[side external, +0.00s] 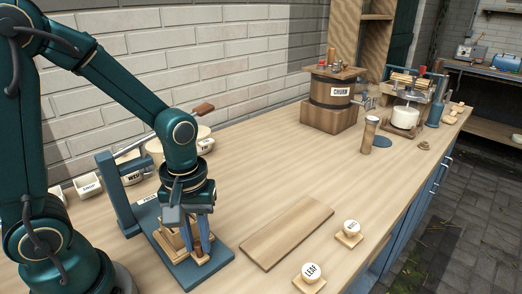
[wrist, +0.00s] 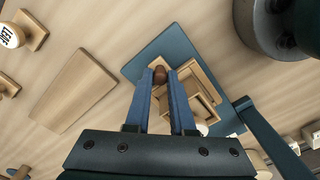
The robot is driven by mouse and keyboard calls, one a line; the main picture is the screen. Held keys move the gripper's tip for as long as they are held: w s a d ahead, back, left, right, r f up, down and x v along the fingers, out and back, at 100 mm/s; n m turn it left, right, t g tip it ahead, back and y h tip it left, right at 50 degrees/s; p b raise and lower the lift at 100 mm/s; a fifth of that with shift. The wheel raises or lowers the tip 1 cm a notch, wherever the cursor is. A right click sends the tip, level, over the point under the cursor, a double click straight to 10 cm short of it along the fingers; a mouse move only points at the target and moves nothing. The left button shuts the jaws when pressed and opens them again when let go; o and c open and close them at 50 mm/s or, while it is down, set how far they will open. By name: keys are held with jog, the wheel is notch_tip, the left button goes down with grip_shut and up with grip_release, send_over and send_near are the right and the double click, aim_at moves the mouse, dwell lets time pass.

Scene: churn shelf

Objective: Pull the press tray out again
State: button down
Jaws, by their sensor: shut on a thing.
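The press is a blue frame with a flat base plate (side external: 213,262) at the front left of the bench. A light wooden press tray (side external: 173,243) sits on the plate; it also shows in the wrist view (wrist: 208,104).
A bare wooden board (side external: 287,231) lies to the right of the press. Stamps marked LEAF (side external: 311,273) and another (side external: 350,229) stand near the front edge. The churn (side external: 333,100) is further back.

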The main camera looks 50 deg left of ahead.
jog(key=shift+w+d, duration=0.15)
jog(key=shift+d, duration=0.5)
jog(key=c, duration=0.8)
grip_release()
jog(key=shift+o, duration=0.2)
jog(key=shift+r, duration=0.1)
jog(key=shift+r, duration=2.5)
